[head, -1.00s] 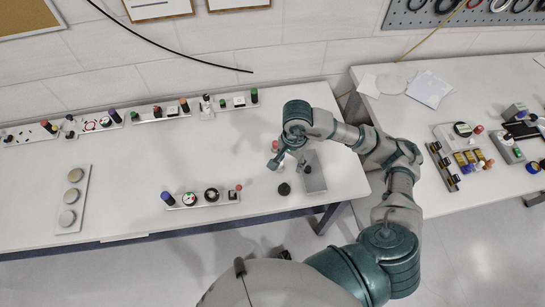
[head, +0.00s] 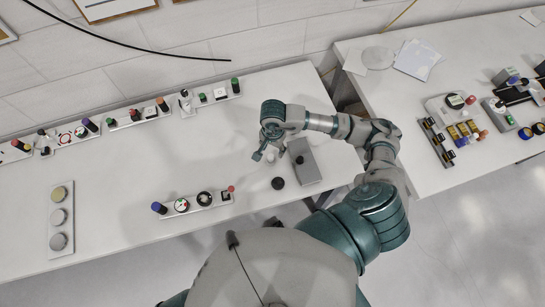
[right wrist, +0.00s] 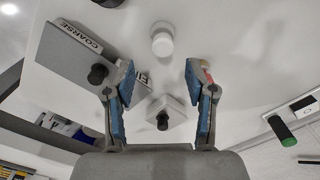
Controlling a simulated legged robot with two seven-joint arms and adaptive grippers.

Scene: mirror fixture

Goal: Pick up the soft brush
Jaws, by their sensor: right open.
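My right gripper (head: 265,151) is open above the left table, left of a grey block (head: 305,170); its open fingers also show in the right wrist view (right wrist: 164,85). A small white block with a black knob (right wrist: 165,113) shows between the fingers, with nothing gripped. A short white cylinder (right wrist: 162,42) stands beyond the fingertips; it shows pale in the head view (head: 278,156). The grey block bears a "COARSE" label (right wrist: 75,40) and a black knob (right wrist: 97,74); a second label is partly hidden by a finger. I cannot tell which piece is the soft brush. My left gripper is not in view.
A black round piece (head: 278,183) lies near the table's front edge. A strip with gauges and buttons (head: 195,203) lies to its left, and a plate with three discs (head: 60,218) farther left. More control strips (head: 147,115) line the back. The table's middle is clear.

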